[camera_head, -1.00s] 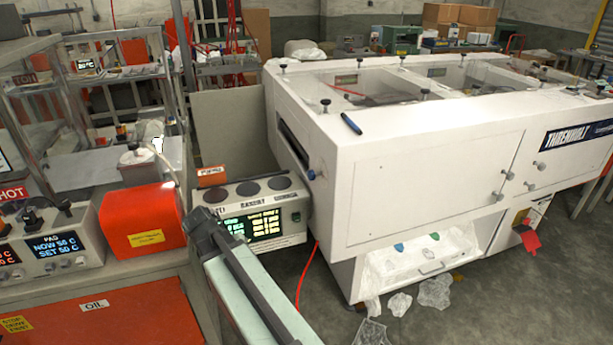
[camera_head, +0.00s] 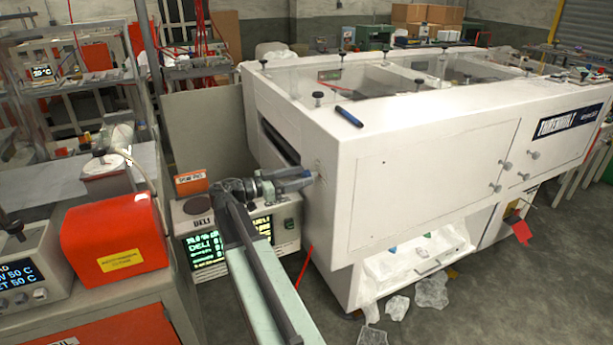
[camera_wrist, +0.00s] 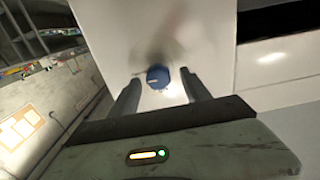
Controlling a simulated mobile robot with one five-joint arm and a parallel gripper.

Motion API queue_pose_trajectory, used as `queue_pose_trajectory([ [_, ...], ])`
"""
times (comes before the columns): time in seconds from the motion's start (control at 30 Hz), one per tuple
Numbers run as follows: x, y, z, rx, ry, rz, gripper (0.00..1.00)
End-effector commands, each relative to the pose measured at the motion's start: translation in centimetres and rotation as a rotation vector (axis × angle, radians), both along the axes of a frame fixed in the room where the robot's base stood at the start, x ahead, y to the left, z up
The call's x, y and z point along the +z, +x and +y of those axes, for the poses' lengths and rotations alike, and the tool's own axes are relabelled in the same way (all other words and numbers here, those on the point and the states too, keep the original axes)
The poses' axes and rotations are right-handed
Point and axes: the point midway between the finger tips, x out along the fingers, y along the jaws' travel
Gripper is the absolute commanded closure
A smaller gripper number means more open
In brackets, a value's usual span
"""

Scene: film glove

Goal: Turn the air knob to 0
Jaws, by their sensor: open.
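The air knob (camera_wrist: 158,77) is a round blue knob on the white end panel of the big machine (camera_head: 420,160). In the wrist view it shows between the tips of my two fingers, with small marks on the panel around it. My gripper (camera_head: 306,173) is open and points right at that panel in the head view, where it hides the knob. I cannot tell whether the fingers touch the knob or stop just short of it. The knob's pointer and scale are too small to read.
A control box with green displays (camera_head: 286,226) stands just below and behind my gripper. A red-orange box (camera_head: 112,240) sits on the bench at left. A blue pen (camera_head: 349,117) lies on the machine's top edge. Plastic bags (camera_head: 432,290) lie on the floor.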

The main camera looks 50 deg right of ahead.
Motion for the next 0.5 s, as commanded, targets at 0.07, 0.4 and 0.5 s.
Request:
queue_pose_trajectory([
  [0.07, 0.0, -0.5, -1.1, -0.003, 0.000, 0.000, 0.45],
  [0.4, 0.0, -0.9, -2.2, -0.001, 0.001, 0.001, 0.45],
  [0.5, 0.0, -0.9, -2.2, -0.002, 0.001, 0.001, 0.61],
])
